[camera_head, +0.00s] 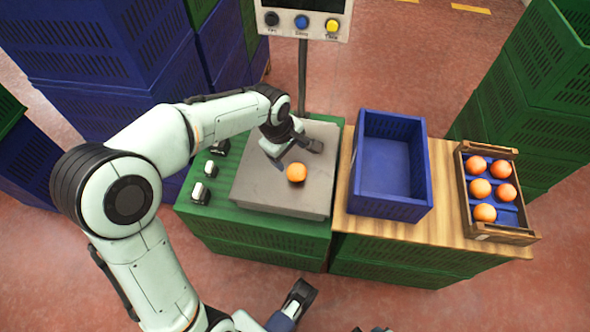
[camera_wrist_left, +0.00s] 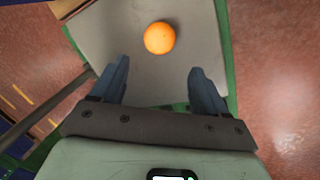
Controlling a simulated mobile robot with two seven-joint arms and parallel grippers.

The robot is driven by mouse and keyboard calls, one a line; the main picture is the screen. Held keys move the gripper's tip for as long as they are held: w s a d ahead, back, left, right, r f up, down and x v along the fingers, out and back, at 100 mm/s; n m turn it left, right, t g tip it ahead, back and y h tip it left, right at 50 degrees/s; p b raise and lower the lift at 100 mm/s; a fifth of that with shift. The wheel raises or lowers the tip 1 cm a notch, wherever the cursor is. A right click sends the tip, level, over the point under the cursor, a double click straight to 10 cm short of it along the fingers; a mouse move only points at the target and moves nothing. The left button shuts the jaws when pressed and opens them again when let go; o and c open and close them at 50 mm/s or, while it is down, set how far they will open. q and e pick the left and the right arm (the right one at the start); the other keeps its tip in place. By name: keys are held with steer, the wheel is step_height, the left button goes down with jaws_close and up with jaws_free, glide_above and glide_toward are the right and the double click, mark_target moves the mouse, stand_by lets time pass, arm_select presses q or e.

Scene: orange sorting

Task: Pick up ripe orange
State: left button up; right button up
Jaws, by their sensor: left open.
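A single orange (camera_head: 297,173) lies on the grey metal plate (camera_head: 250,185) of the stand. In the left wrist view the orange (camera_wrist_left: 159,38) sits beyond my fingertips, roughly centred between them. My left gripper (camera_head: 293,151) is open and empty above the plate, just behind the orange in the head view. The left wrist view shows its two fingers (camera_wrist_left: 160,72) spread wide, with bare plate between them. What seems to be my right gripper (camera_head: 298,297) shows partly at the bottom edge of the head view, cut off.
An empty blue crate (camera_head: 420,190) stands on the wooden board right of the plate. A wooden crate (camera_head: 480,233) further right holds several oranges. A pole with a button panel (camera_head: 303,20) rises behind the plate. Stacked green and blue crates surround the stand.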

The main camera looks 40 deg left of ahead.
mark_target(295, 169)
arm_select(q)
steer(key=b+x, duration=0.2)
steer(key=x, duration=0.5)
steer(key=shift+f, duration=0.35)
steer(key=b+x, duration=0.1)
steer(key=x, duration=0.3)
steer(key=shift+a+f+b, duration=0.15)
steer(key=shift+f+b, duration=0.15)
steer(key=shift+b, duration=0.1)
steer(key=shift+w+f, duration=0.15)
steer(key=shift+f, duration=0.2)
steer(key=shift+r, duration=0.1)
steer(key=c, duration=0.9)
arm_select(e)
step_height(295, 169, down, 6)
steer(key=s+d+g, duration=0.1)
steer(key=d, duration=0.1)
steer(key=shift+s+h, duration=0.3)
steer(key=shift+s, duration=0.1)
